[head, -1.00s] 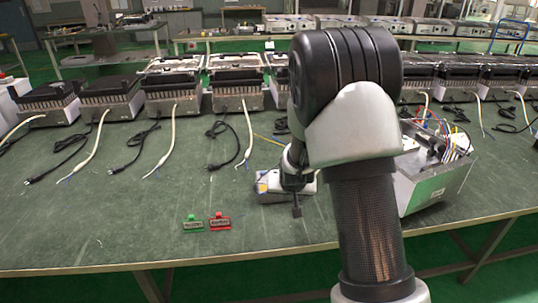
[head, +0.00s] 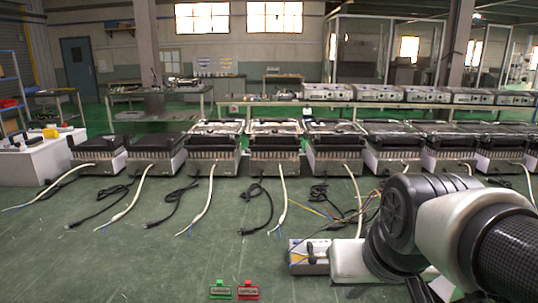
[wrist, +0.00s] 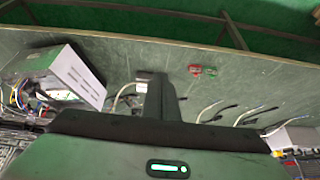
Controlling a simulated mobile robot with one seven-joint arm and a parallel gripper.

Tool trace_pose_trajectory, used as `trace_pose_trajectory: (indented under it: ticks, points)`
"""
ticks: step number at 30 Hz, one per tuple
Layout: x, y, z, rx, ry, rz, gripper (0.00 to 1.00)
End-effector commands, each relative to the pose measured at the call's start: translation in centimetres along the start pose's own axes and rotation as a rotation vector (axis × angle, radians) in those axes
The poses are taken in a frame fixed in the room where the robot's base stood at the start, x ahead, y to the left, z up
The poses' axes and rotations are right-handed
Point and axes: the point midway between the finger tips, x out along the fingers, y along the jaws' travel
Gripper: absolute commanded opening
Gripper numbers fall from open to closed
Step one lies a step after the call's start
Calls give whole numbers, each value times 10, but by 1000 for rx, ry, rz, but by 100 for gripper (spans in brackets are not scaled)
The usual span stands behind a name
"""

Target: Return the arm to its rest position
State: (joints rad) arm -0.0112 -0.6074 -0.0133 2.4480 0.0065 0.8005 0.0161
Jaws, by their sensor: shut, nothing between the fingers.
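My gripper (wrist: 158,97) shows in the wrist view as dark fingers shut together, with nothing between them. It hangs above the green table (wrist: 135,55). In the head view my arm fills the lower right and I cannot make out the fingertips. A pale box-shaped device (head: 308,256) lies on the table just left of the arm. An open metal casing with coloured wires (wrist: 65,78) stands at the left of the wrist view; my arm hides most of it in the head view.
A green tag (head: 220,290) and a red tag (head: 248,290) stand at the table's front. A row of heater units (head: 275,153) with loose cables lines the back. A white box (head: 35,155) is at the far left. The left front of the table is clear.

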Motion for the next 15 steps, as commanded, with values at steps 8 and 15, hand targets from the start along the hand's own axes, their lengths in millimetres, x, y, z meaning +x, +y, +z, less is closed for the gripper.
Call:
trace_pose_trajectory:
  ticks: [8, 15]
  points:
    - [-49, 1, 22, -25, -10, 13, 0]
    - [-97, 0, -6, -24, -10, 12, 0]
